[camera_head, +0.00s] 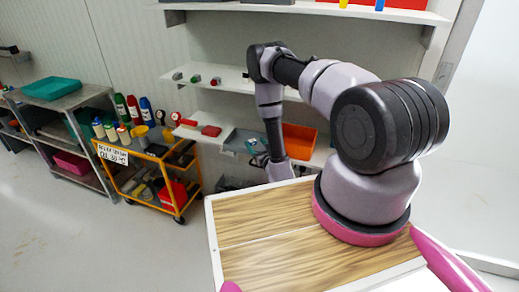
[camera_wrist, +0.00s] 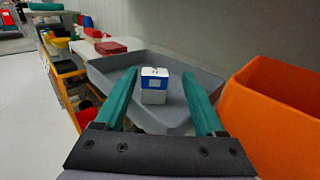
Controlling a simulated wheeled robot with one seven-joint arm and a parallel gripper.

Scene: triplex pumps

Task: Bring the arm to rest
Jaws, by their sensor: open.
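My arm (camera_head: 335,85) reaches from its pink-ringed base out and down toward the shelves. My gripper (camera_wrist: 160,73) is open, its two teal fingers spread and pointing into a grey tray. A small blue and white box (camera_wrist: 154,88) stands in the tray (camera_wrist: 110,68), in line with the gap between the fingers. There is clear space between the box and each finger, and nothing is held. In the head view the gripper (camera_head: 257,150) is small and partly hidden by my forearm, close to the grey tray on the lower shelf.
An orange bin (camera_wrist: 268,115) stands just right of the tray; it also shows in the head view (camera_head: 299,140). A red box (camera_wrist: 110,47) lies left of the tray. An upper shelf (camera_head: 215,76) is close to my arm. A yellow cart (camera_head: 150,170) stands left, with open floor before it.

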